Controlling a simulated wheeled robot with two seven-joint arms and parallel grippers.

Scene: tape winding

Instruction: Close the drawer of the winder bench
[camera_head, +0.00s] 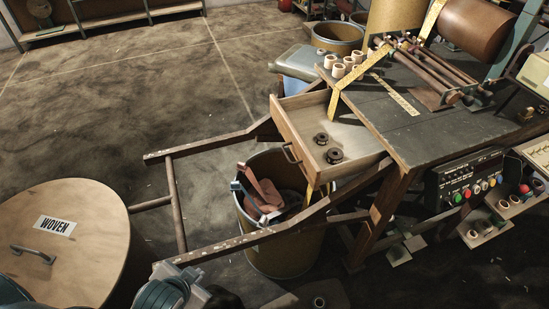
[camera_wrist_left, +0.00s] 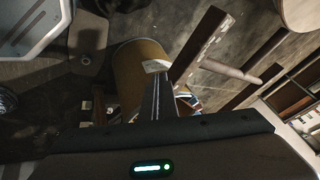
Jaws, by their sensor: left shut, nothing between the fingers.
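The drawer (camera_head: 308,132) of the winder bench (camera_head: 420,130) stands open, pulled out to the left from under the dark bench top. Its dark handle (camera_head: 291,154) is on the front panel. Two dark rings (camera_head: 328,147) lie inside, and a yellow tape hangs across its back part. Grey and teal parts, likely of my left arm, show at the bottom edge of the head view, well short of the drawer. In the left wrist view my left gripper (camera_wrist_left: 157,80) is shut and empty, in front of a tan drum. My right gripper is not in view.
A wooden frame (camera_head: 175,205) juts left from the bench, its rails on either side of the drawer. The tan drum (camera_head: 280,250) holding reddish-brown items stands below the drawer. A round lid marked WOVEN (camera_head: 85,255) is at left. Open floor lies beyond the frame.

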